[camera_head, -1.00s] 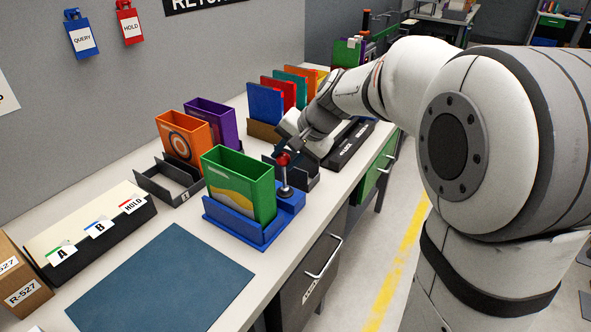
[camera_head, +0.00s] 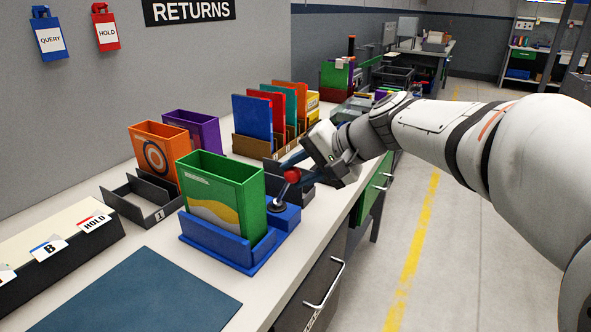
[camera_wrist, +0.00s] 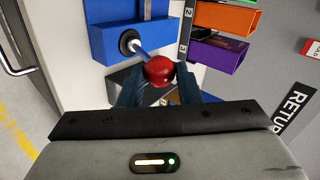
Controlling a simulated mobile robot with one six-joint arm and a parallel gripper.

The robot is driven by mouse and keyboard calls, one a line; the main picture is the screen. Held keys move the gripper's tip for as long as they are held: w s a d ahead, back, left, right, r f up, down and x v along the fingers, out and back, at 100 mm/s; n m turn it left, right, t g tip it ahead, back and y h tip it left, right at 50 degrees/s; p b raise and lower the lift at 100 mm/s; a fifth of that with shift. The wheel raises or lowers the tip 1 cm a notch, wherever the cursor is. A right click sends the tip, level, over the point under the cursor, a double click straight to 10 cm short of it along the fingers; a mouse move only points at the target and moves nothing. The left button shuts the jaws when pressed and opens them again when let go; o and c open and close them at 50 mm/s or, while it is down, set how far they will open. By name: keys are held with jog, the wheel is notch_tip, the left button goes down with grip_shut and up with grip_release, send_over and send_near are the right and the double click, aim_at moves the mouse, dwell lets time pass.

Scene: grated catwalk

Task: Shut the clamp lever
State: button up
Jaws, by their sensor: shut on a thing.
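The clamp lever is a thin rod with a red ball knob (camera_head: 291,175) on a blue clamp base (camera_head: 284,216). In the head view the rod leans up and to the right, toward my gripper. A green box (camera_head: 222,190) stands in the blue holder (camera_head: 215,248) joined to the clamp base. My gripper (camera_head: 291,170) comes in from the right and is shut on the red knob. In the wrist view the knob (camera_wrist: 159,70) sits between my two dark fingers, and the rod runs from it to the round pivot on the blue base.
Orange (camera_head: 158,155) and purple (camera_head: 192,132) boxes stand behind the green one, beside an empty grey holder (camera_head: 142,198). Several coloured folders stand in a brown rack (camera_head: 262,144) further back. A flat dark blue mat (camera_head: 145,295) lies clear in front.

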jog(key=shift+f, duration=0.2)
jog(key=o, duration=1)
jog(key=shift+c, duration=0.2)
jog(key=shift+r, duration=0.1)
jog(key=p+v, duration=0.1)
jog(key=v, duration=0.6)
jog(key=shift+d+r, duration=0.25)
